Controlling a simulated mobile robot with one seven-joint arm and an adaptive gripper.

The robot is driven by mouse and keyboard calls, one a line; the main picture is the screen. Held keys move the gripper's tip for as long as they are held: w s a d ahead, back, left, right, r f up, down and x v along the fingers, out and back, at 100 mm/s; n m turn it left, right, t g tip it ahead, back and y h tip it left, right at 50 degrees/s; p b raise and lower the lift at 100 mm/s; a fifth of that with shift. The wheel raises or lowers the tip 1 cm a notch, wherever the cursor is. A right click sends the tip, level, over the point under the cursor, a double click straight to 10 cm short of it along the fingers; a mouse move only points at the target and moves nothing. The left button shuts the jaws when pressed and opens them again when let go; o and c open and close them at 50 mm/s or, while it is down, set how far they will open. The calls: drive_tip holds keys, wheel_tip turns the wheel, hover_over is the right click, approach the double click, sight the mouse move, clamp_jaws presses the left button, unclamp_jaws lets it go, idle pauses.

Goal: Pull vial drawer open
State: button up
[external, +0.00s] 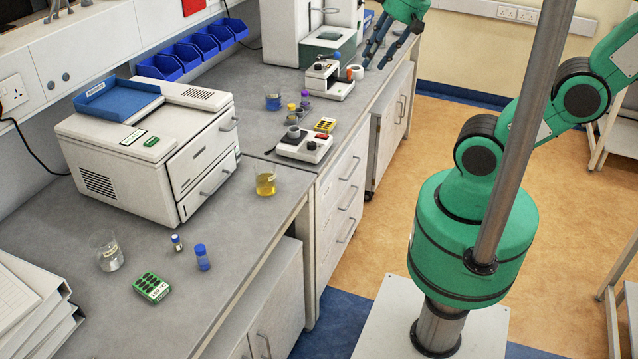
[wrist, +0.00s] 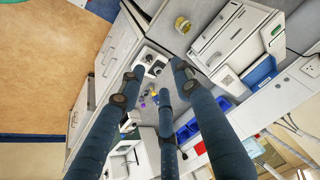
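A white benchtop machine (external: 140,160) stands on the grey bench at the left, with two stacked drawer fronts facing the aisle. The upper drawer (external: 200,150) and lower drawer (external: 208,187) each carry a bar handle, and both look closed. No readable label shows which one is the vial drawer. The machine also shows at the upper right of the wrist view (wrist: 238,38). My gripper (external: 387,58) is at the far end of the bench, well away from these drawers. Its dark fingers are spread apart in the wrist view (wrist: 158,92), with nothing between them.
A beaker of yellow liquid (external: 265,182) stands near the machine's front corner. A small white device (external: 304,146) and a microscope-like unit (external: 328,80) stand along the bench. Blue bins (external: 190,53) line the wall. Bench cabinets with more drawers (external: 343,195) face the open floor.

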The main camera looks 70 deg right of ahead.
drive_tip(key=w+d+f+m+y, duration=0.1)
drive_tip(key=w+d+m+y, duration=0.3)
drive_tip(key=d+m, duration=0.75)
drive_tip(key=w+d+m+y, duration=0.3)
drive_tip(key=w+d+m, duration=0.35)
drive_tip(key=m, duration=1.05)
drive_tip(key=s+d+m+t, duration=0.2)
drive_tip(key=d+m+t, duration=0.1)
drive_tip(key=d+m, duration=0.55)
drive_tip(key=s+d+r+m+t+h+b, duration=0.1)
drive_tip(key=s+d+m+t, duration=0.3)
drive_tip(key=d, duration=0.8)
drive_tip(key=s+d+m+t, duration=0.1)
drive_tip(key=d+m+t, duration=0.2)
drive_tip(key=d+m, duration=0.6)
drive_tip(key=n, duration=0.2)
approach(359, 166)
drive_tip(key=r+v, duration=0.1)
drive_tip(key=v, duration=0.4)
drive_tip(key=shift+f, duration=0.3)
drive_tip(key=b+x, duration=0.1)
drive_tip(key=x, duration=1.2)
drive_tip(key=shift+w+a+f+b, duration=0.15)
drive_tip(key=shift+w+f+b, duration=0.1)
drive_tip(key=shift+w+b, duration=0.1)
